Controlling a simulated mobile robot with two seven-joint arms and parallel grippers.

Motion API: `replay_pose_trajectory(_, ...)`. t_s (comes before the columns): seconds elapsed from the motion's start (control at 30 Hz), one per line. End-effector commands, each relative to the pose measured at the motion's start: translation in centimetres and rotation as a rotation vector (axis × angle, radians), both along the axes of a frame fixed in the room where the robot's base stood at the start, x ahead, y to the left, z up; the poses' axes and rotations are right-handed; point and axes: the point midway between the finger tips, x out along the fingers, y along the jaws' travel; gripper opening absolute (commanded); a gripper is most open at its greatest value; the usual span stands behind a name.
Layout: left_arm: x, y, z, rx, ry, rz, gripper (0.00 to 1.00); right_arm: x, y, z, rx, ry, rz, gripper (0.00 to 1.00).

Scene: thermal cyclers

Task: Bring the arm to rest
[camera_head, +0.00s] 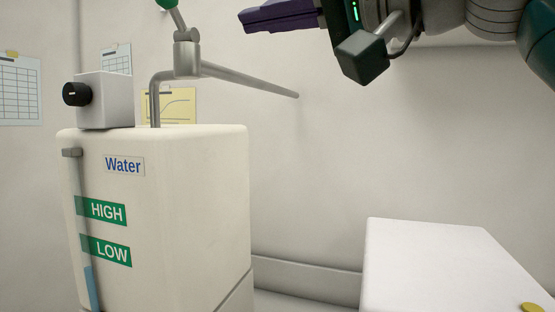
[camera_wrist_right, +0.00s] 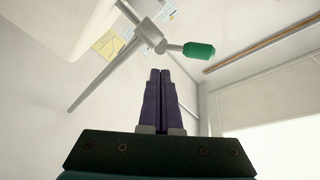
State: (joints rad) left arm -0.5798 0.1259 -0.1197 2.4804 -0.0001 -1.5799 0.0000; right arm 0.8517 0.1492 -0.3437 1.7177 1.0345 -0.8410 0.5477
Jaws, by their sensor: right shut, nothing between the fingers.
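My right gripper (camera_head: 243,19) is at the top of the head view, its purple fingers pointing left. Its fingers (camera_wrist_right: 160,73) are together and empty in the right wrist view. The metal tap pipe (camera_head: 245,80) with its green-ended handle (camera_head: 166,4) stands left of and below the gripper in the head view. In the right wrist view the green handle (camera_wrist_right: 198,50) shows beyond the fingertips, and no contact with it shows. My left gripper is not in view.
A white water tank (camera_head: 190,190) with HIGH and LOW labels stands at the left. A grey box with a black knob (camera_head: 76,94) sits on top of it. A white box-like surface (camera_head: 440,265) is at the lower right. The wall between them is bare.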

Motion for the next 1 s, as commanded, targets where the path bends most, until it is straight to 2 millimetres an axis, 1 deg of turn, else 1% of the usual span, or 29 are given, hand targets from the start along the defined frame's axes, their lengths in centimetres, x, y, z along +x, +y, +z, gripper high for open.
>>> replay_pose_trajectory(0.03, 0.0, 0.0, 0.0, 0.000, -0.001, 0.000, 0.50, -0.3, -0.4, -4.1, -0.067, 0.032, -0.025, 0.00)
replay_pose_trajectory(0.07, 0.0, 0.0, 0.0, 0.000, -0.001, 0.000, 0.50, -0.6, -0.7, -6.5, -0.116, 0.048, -0.042, 0.00)
replay_pose_trajectory(0.1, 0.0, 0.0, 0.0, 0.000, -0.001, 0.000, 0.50, -1.2, -1.3, -9.7, -0.186, 0.070, -0.066, 0.00)
replay_pose_trajectory(0.17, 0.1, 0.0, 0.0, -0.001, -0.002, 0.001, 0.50, -2.4, -2.4, -14.6, -0.299, 0.107, -0.099, 0.00)
replay_pose_trajectory(0.2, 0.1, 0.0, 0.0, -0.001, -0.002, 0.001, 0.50, -3.5, -3.3, -17.7, -0.374, 0.136, -0.118, 0.00)
replay_pose_trajectory(0.27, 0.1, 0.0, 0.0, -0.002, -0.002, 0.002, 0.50, -5.5, -4.8, -22.1, -0.487, 0.184, -0.143, 0.00)
replay_pose_trajectory(0.3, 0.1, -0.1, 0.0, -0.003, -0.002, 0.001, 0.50, -7.1, -6.0, -24.9, -0.564, 0.221, -0.156, 0.00)
replay_pose_trajectory(0.37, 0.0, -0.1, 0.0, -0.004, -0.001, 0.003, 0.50, -9.7, -7.8, -28.6, -0.679, 0.277, -0.170, 0.00)
replay_pose_trajectory(0.4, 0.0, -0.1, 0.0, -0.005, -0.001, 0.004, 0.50, -11.5, -9.0, -30.7, -0.752, 0.313, -0.175, 0.00)
replay_pose_trajectory(0.47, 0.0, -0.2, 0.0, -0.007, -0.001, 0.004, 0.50, -14.1, -10.7, -33.2, -0.849, 0.367, -0.179, 0.00)
replay_pose_trajectory(0.5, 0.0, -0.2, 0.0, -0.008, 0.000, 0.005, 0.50, -15.8, -11.8, -34.6, -0.907, 0.402, -0.179, 0.00)
replay_pose_trajectory(0.57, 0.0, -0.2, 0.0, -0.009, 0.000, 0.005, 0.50, -18.2, -13.3, -36.2, -0.987, 0.449, -0.175, 0.00)
replay_pose_trajectory(0.6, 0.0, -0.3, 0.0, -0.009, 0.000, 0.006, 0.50, -19.8, -14.3, -37.1, -1.036, 0.481, -0.172, 0.00)
replay_pose_trajectory(0.67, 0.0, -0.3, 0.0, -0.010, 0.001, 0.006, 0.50, -22.1, -15.6, -38.2, -1.103, 0.526, -0.164, 0.00)
replay_pose_trajectory(0.7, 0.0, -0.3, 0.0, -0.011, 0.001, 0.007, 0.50, -23.6, -16.5, -38.8, -1.145, 0.555, -0.158, 0.00)
replay_pose_trajectory(0.87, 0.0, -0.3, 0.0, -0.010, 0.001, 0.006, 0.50, -29.4, -19.8, -40.2, -1.305, 0.672, -0.126, 0.00)
replay_pose_trajectory(0.9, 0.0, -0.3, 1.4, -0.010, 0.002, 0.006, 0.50, -29.7, -20.1, -38.7, -1.320, 0.678, -0.124, 0.00)
replay_pose_trajectory(0.93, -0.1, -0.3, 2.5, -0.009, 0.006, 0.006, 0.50, -29.5, -20.0, -37.5, -1.316, 0.673, -0.127, 0.00)
replay_pose_trajectory(1.0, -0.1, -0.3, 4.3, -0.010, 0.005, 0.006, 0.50, -29.4, -20.0, -35.8, -1.315, 0.672, -0.127, 0.00)
